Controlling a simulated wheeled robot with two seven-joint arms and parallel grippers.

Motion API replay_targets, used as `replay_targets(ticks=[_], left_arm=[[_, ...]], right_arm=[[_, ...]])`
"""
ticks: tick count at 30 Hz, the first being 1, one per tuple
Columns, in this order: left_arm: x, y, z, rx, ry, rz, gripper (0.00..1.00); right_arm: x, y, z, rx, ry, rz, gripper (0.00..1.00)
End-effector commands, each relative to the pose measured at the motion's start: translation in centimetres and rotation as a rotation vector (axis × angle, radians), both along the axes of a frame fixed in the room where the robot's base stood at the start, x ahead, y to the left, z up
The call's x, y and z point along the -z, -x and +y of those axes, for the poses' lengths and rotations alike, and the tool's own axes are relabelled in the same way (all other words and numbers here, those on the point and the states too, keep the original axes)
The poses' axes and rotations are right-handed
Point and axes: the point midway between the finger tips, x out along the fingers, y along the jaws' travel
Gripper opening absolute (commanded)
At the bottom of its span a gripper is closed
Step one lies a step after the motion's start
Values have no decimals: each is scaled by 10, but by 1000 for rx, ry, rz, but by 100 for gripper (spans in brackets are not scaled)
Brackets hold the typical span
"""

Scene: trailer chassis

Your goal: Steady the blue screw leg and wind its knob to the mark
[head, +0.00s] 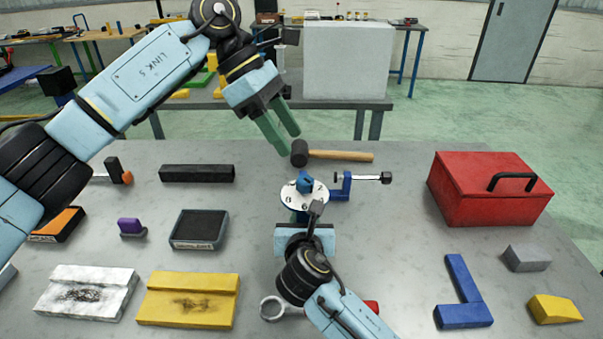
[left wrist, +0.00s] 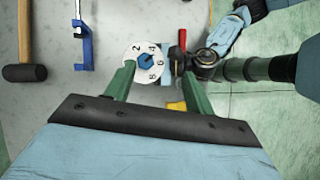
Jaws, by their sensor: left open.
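The blue screw leg (head: 299,216) stands upright mid-table, mostly hidden under a white numbered dial (head: 292,198). Its blue knob (head: 305,183) rises from the dial's centre. The dial (left wrist: 134,50) and knob (left wrist: 145,61) also show in the left wrist view. I cannot make out the mark. My left gripper (head: 290,142) is open and empty, above and behind the knob; in the left wrist view its fingers appear on either side of the dial. My right gripper (head: 311,222) is at the leg's near side. Its fingers are largely hidden, so its grip on the leg is unclear.
A mallet (head: 340,155) lies behind the leg, and a blue clamp (head: 345,186) is close on its right. A ring spanner (head: 270,309) lies in front. A red toolbox (head: 480,195) stands at right. Blocks and trays occupy the left; the table between leg and toolbox is mostly clear.

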Motion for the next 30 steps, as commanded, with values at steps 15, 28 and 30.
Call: replay_targets(ticks=[15,28,30], left_arm=[[27,-8,1,-112,-163,-100,54],[91,-6,-26,-113,-161,-103,54],[95,-6,-28,-112,-162,-104,54]], right_arm=[[1,0,-1,1,3,2,0],[2,0,-1,1,3,3,0],[1,0,-1,1,3,3,0]])
